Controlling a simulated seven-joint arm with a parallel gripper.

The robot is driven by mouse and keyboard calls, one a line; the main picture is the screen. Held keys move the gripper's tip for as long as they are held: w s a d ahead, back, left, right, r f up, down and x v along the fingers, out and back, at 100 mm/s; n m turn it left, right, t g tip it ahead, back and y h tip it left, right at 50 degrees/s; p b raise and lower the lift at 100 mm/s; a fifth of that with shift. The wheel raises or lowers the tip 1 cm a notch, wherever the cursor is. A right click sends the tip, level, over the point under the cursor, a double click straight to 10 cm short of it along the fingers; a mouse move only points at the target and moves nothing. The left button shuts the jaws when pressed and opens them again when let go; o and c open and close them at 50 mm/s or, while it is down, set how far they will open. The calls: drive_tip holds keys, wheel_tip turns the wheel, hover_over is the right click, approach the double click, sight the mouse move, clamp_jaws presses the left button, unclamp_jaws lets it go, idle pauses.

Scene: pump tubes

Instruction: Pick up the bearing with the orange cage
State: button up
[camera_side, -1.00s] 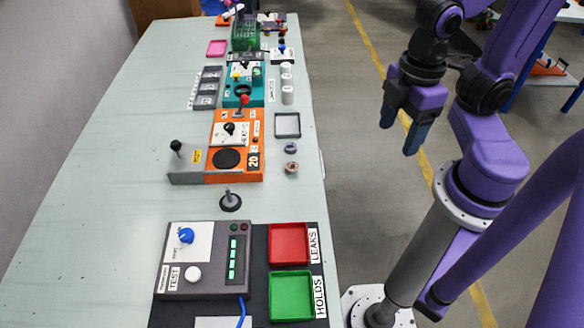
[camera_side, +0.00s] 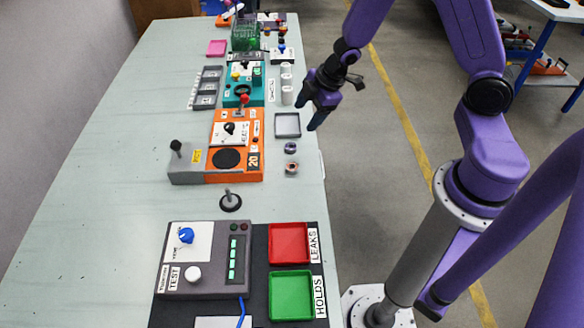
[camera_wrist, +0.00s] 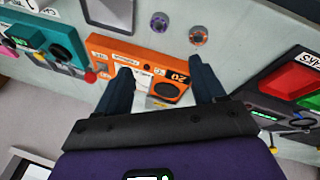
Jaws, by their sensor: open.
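The bearing with the orange cage (camera_side: 291,168) lies on the table near its right edge, beside the orange device; it also shows near the top of the wrist view (camera_wrist: 198,37). A second bearing with a purple cage (camera_side: 291,148) lies just beyond it, and left of it in the wrist view (camera_wrist: 159,22). My gripper (camera_side: 313,112) is open and empty, in the air near the table's right edge, farther along the table than both bearings. In the wrist view its two fingers (camera_wrist: 162,72) frame the orange device, with both bearings above the fingertips.
An orange device (camera_side: 237,145) with a dial stands left of the bearings. A grey square tray (camera_side: 287,125) lies beyond them. A red tray (camera_side: 290,244) marked LEAKS and a green tray (camera_side: 291,296) marked HOLDS are nearer. Bare table surrounds the bearings.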

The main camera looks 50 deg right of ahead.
drive_tip(key=w+d+f+y, duration=0.1)
drive_tip(key=d+f, duration=0.3)
drive_tip(key=f, duration=0.1)
drive_tip(key=m+t+y, duration=0.3)
drive_tip(key=t+y, duration=0.2)
drive_tip(key=y, duration=0.6)
approach(320, 166)
drive_tip(key=shift+n, duration=0.3)
drive_tip(key=x, duration=0.3)
drive_tip(key=r+x, duration=0.1)
drive_tip(key=x, duration=0.2)
drive_tip(key=r+x, duration=0.1)
drive_tip(key=x, duration=0.2)
drive_tip(key=shift+w+a+r, duration=0.1)
drive_tip(key=shift+w+a, duration=0.15)
drive_tip(key=shift+a, duration=0.2)
drive_tip(key=shift+r+x, duration=0.2)
drive_tip(key=shift+x, duration=1.25)
drive_tip(key=shift+r+x, duration=0.15)
drive_tip(key=shift+x, duration=1.25)
drive_tip(key=shift+w+f, duration=0.15)
drive_tip(key=c, duration=1.2)
